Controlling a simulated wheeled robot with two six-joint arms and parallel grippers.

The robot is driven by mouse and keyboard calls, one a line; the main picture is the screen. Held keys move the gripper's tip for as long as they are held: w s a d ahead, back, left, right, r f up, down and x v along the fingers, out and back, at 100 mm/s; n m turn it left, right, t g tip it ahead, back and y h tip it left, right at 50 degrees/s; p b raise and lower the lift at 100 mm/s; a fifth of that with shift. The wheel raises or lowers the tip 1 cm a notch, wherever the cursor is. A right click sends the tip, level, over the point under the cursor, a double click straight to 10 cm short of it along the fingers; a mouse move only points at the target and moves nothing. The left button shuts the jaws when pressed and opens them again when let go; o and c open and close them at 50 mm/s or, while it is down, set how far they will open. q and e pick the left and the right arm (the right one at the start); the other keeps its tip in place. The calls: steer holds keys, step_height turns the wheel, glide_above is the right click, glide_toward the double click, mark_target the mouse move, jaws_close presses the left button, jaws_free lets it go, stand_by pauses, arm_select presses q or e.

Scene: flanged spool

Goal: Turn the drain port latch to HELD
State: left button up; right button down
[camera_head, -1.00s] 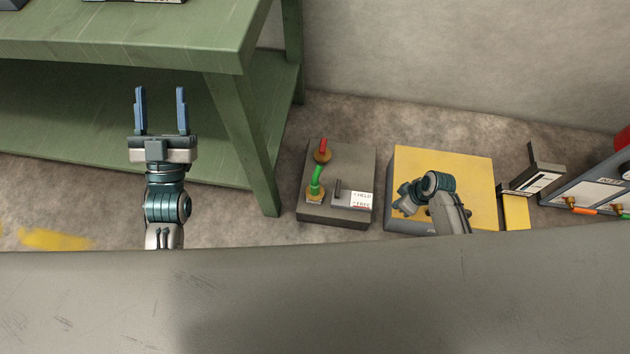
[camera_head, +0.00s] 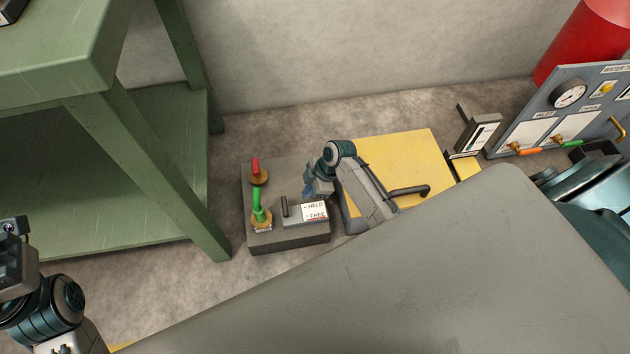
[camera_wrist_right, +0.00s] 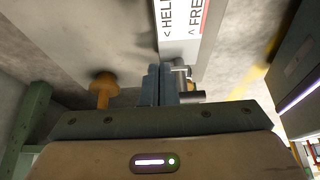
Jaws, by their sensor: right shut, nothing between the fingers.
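A dark grey box (camera_head: 262,240) sits on the floor in the head view. On its top, a small black latch lever (camera_head: 285,206) stands on a grey plate beside a white label (camera_head: 314,211) reading HELD and FREE. My right gripper (camera_head: 312,189) is at the box's right edge, just behind the label. In the wrist view its blue fingers (camera_wrist_right: 160,84) are together and empty, beside a short metal bar (camera_wrist_right: 190,97). My left gripper (camera_head: 14,258) is cut off at the left edge, fingers unseen.
A green workbench (camera_head: 150,160) is at left. A gauge panel (camera_head: 535,140) is at far right.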

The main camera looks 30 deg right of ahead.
mark_target(285, 209)
steer(key=shift+w+a+r+b, duration=0.1)
steer(key=shift+w+a+b, duration=0.15)
steer(key=shift+a, duration=0.8)
steer(key=shift+w+a+b, duration=0.1)
steer(key=shift+w+a, duration=0.2)
steer(key=shift+a, duration=0.7)
